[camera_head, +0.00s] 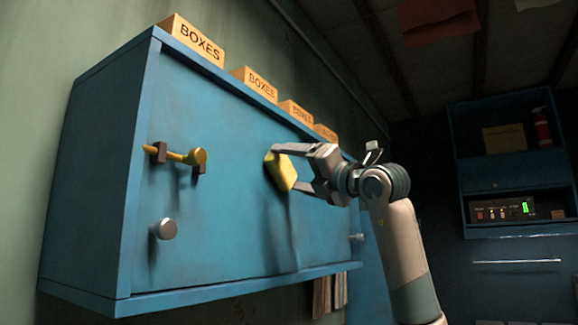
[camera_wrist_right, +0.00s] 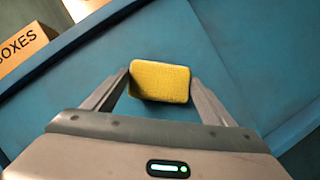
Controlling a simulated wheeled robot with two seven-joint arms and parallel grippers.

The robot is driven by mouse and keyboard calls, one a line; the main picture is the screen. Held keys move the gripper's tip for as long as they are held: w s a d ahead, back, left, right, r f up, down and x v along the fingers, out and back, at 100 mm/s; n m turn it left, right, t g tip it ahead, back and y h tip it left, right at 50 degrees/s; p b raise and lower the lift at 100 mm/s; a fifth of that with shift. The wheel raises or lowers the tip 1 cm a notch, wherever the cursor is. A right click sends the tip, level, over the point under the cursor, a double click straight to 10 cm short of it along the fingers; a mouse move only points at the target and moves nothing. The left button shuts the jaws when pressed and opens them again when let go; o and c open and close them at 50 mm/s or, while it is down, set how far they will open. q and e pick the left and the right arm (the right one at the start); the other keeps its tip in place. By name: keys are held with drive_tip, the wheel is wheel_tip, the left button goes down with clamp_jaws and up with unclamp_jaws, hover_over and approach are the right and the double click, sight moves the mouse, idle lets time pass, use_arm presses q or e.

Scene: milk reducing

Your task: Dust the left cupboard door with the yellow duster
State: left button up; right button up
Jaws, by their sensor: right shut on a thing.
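The blue cupboard's left door (camera_head: 215,215) fills the middle of the head view, with a round metal knob (camera_head: 164,229) at its lower left. My right gripper (camera_head: 284,172) is shut on the yellow duster (camera_head: 279,172) in front of the door's right part. In the right wrist view the duster (camera_wrist_right: 160,81) sits between the two fingers against the blue surface (camera_wrist_right: 190,35). It appears to touch or nearly touch the door; I cannot tell which. My left gripper is not in view.
A yellow latch handle (camera_head: 187,156) sticks out from the door's upper left. Several boxes labelled BOXES (camera_head: 192,40) stand on the cupboard top. A blue shelf (camera_head: 518,165) with a lit device hangs at far right.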

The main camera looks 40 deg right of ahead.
drive_tip(key=shift+w+d, duration=0.15)
drive_tip(key=shift+d, duration=0.05)
idle(0.3)
drive_tip(key=shift+w+d+p, duration=0.3)
drive_tip(key=shift+d, duration=0.45)
drive_tip(key=shift+w+d+p, duration=0.25)
drive_tip(key=shift+w+d, duration=0.05)
drive_tip(key=shift+d, duration=0.45)
drive_tip(key=b, duration=0.1)
approach(295, 171)
drive_tip(key=shift+w+d+r, duration=0.3)
drive_tip(key=shift+w+r, duration=0.25)
drive_tip(key=shift+r, duration=0.05)
drive_tip(key=shift+w+d+r, duration=0.35)
drive_tip(key=shift+w+r, duration=0.25)
